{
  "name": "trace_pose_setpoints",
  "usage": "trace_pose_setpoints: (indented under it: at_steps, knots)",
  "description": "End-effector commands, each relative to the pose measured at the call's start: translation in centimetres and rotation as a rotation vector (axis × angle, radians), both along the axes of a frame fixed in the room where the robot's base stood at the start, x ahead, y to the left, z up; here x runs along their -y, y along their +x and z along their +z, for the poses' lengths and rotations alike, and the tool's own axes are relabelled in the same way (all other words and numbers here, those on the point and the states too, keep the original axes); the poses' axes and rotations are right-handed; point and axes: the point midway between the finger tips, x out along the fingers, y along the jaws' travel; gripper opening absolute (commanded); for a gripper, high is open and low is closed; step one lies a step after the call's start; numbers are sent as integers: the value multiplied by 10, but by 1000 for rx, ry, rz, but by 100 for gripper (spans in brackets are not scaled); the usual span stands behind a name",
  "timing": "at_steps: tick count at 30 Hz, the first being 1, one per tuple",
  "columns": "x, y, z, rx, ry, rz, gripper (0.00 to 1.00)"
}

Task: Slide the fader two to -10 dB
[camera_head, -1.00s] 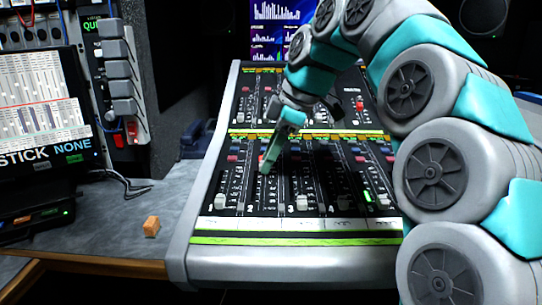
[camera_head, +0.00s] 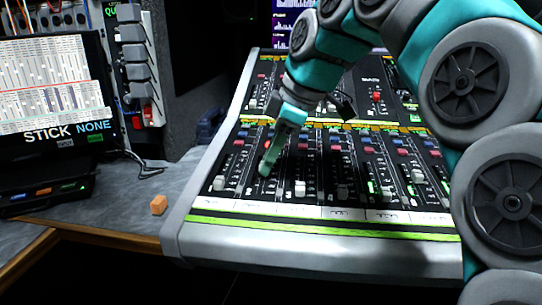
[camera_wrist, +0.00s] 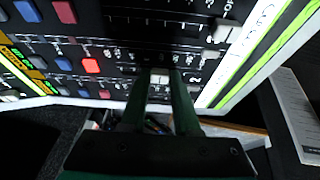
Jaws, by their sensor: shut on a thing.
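The mixing console (camera_head: 300,242) slopes up in front of me in the head view. My gripper (camera_head: 265,170) reaches down onto the second fader strip from the left. In the wrist view its two dark green fingers (camera_wrist: 163,84) are shut on a small pale cap, the fader two cap (camera_wrist: 160,75). In the head view the cap is hidden by the fingers. The scale marks beside it are too small and blurred to read, so the dB value cannot be told.
Fader one's cap (camera_head: 219,183) stands left of the gripper and fader three's cap (camera_head: 300,188) right of it, both low in their tracks. Coloured buttons sit farther up. An orange block (camera_head: 158,205) lies on the desk at left, beside a monitor (camera_head: 50,85).

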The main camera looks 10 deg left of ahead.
Motion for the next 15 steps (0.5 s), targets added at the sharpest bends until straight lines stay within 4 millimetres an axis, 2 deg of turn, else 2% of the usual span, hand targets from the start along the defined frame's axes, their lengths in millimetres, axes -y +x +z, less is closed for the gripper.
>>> trace_pose_setpoints:
  at_steps: [1,4,15]
  knots:
    - [0,0,2,3,2,0,33]
    - [0,0,1,2,2,0,42]
    - [1,0,3,1,1,0,42]
